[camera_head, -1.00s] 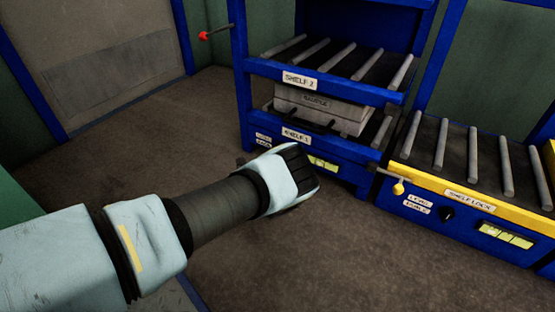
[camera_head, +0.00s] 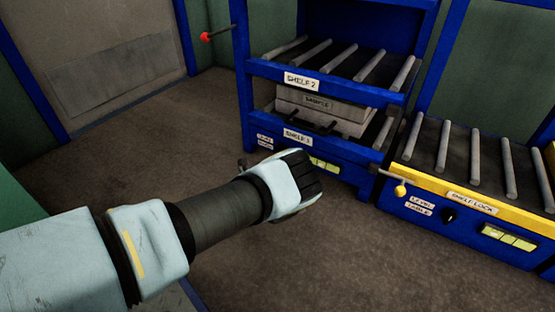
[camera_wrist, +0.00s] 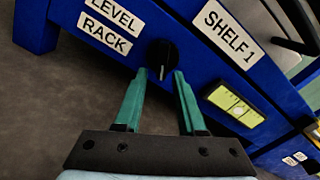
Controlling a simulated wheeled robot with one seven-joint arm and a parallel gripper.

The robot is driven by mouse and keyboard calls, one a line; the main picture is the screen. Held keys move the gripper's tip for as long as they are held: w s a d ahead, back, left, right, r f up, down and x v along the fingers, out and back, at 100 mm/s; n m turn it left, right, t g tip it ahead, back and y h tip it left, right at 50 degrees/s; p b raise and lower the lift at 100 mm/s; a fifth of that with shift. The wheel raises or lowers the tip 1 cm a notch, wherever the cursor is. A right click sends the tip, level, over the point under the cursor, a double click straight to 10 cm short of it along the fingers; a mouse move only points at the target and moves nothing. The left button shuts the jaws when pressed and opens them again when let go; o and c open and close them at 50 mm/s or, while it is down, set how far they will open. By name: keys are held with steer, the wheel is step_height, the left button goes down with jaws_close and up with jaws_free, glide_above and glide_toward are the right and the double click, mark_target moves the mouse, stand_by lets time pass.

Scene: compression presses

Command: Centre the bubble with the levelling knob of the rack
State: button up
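The rack's black levelling knob (camera_wrist: 162,54) shows in the wrist view on the blue front panel, beside the "LEVEL RACK" label (camera_wrist: 108,25). A pale pointer line on it points roughly down in the picture. My gripper (camera_wrist: 160,74) is open, with its two green fingers either side of the knob's lower edge; contact cannot be told. The yellow-green level vial (camera_wrist: 234,105) sits right of the knob; its bubble seems near the middle marks, but exact centring is unclear. In the head view the vial (camera_head: 324,165) shows past my gripper, which hides the knob and its own fingertips.
The blue rack (camera_head: 340,82) holds a grey sample case (camera_head: 322,107) on shelf 1. To its right stands a roller table (camera_head: 470,209) with its own knob (camera_head: 449,215), vial (camera_head: 508,237) and yellow-knobbed lever (camera_head: 400,191). The floor (camera_head: 150,150) to the left is clear.

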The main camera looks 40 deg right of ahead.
steer(key=shift+o, duration=0.2)
steer(key=p+v, duration=0.4)
steer(key=v, duration=0.5)
steer(key=shift+s+a+r+p, duration=0.1)
steer(key=shift+a+p, duration=0.25)
steer(key=shift+p, duration=0.05)
steer(key=shift+s+a, duration=0.15)
steer(key=shift+a, duration=0.35)
